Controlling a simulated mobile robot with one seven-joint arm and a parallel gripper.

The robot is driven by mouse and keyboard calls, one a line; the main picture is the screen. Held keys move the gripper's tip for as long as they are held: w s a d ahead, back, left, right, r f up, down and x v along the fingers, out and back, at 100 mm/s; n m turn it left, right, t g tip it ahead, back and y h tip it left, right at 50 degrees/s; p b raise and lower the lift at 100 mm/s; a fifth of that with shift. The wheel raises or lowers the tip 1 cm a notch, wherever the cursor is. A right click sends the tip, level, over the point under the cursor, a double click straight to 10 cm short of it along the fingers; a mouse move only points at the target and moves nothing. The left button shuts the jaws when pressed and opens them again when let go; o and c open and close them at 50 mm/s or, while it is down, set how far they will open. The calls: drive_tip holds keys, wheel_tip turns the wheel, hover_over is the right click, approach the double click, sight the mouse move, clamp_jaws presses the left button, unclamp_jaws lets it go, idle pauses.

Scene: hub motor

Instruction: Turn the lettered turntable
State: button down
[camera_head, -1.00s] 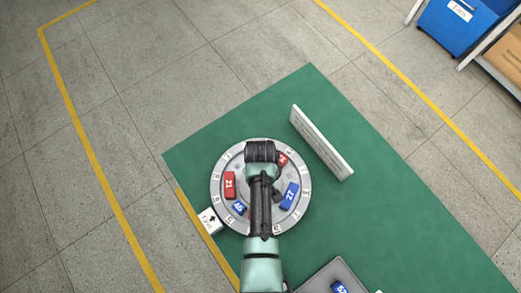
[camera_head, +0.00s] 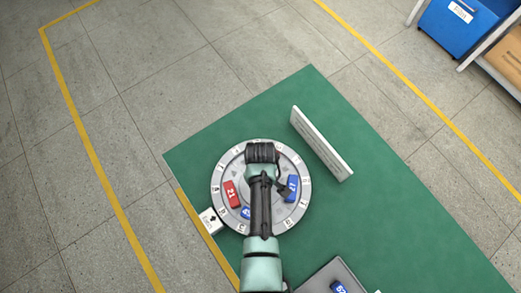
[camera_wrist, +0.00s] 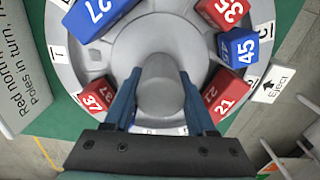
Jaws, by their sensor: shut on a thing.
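The round grey turntable (camera_head: 218,188) lies on the green bench top, with white letter tags around its rim. It carries red and blue numbered blocks. In the wrist view these are blue 27 (camera_wrist: 95,15), blue 45 (camera_wrist: 238,45), red 21 (camera_wrist: 222,95), red 37 (camera_wrist: 96,94) and another red block (camera_wrist: 220,12). My gripper (camera_wrist: 160,98) is shut on the grey central knob (camera_wrist: 160,70), a finger on each side. In the head view my arm hides the knob and part of the turntable. A white Eject tag with an arrow (camera_wrist: 272,87) stands beside the rim.
A white sign board (camera_head: 321,144) stands upright on the green bench (camera_head: 300,90), right of the turntable. A grey tray (camera_head: 317,277) with a blue block (camera_head: 338,287) sits at the bottom. A blue bin (camera_head: 455,25) is on a rack at top right.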

drive_tip(key=shift+w, duration=0.15)
drive_tip(key=shift+c, duration=1.1)
unclamp_jaws()
wheel_tip(320, 180, up, 13)
drive_tip(key=shift+b, duration=0.45)
